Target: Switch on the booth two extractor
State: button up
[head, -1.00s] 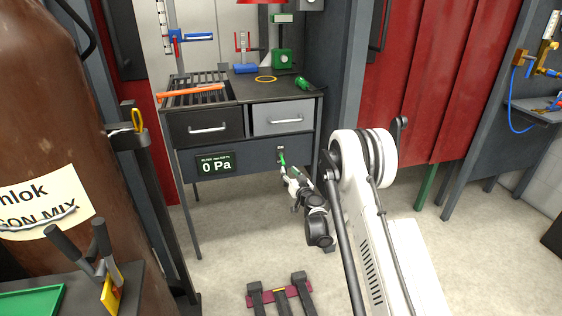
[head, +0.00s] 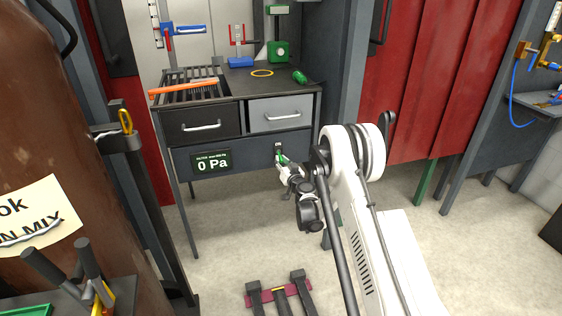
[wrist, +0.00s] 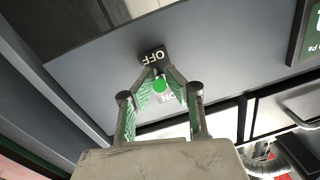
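The switch (head: 278,148) is on the blue-grey front panel below the two drawers. In the wrist view its dark plate (wrist: 152,56) reads OFF, with an ON label (wrist: 168,97) beyond a round green spot (wrist: 160,87); its setting is unclear. My gripper (head: 281,156) is right at the switch and partly covers it. In the wrist view my gripper (wrist: 159,69) has its green-padded fingers converging at the OFF plate, tips close together. I cannot tell whether they touch each other or the switch. The display (head: 211,162) left of the switch reads 0 Pa.
The bench (head: 245,90) carries a grille, an orange bar (head: 184,87), a yellow ring (head: 262,73) and a green cylinder (head: 299,76). A large brown gas cylinder (head: 60,130) stands at left. Red curtains (head: 425,90) hang at right. Some floor before the bench is clear.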

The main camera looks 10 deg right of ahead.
aim_at(279, 155)
grip_shut()
jog(key=shift+s+r+g+p, duration=0.1)
jog(key=shift+r+g+p, duration=0.25)
jog(key=shift+g, duration=0.25)
jog(key=shift+r+g+p, duration=0.2)
jog(key=shift+g+p, duration=0.25)
jog(key=shift+g, duration=0.15)
jog(key=shift+r+g+h+p, duration=0.2)
jog(key=shift+r+g+p, duration=0.15)
jog(key=shift+g+p, duration=0.35)
jog(key=shift+r+g+h+p, duration=0.2)
jog(key=shift+r+g+p, duration=0.2)
jog(key=shift+g, duration=0.5)
jog(key=shift+r+m+g+h+p, duration=0.15)
jog(key=shift+r+g+p, duration=0.15)
jog(key=shift+g+p, duration=0.55)
jog(key=shift+r+m+g+h+p, duration=0.15)
jog(key=shift+r+g+p, duration=0.15)
jog(key=shift+g, duration=0.95)
jog(key=o, duration=0.6)
grip_release()
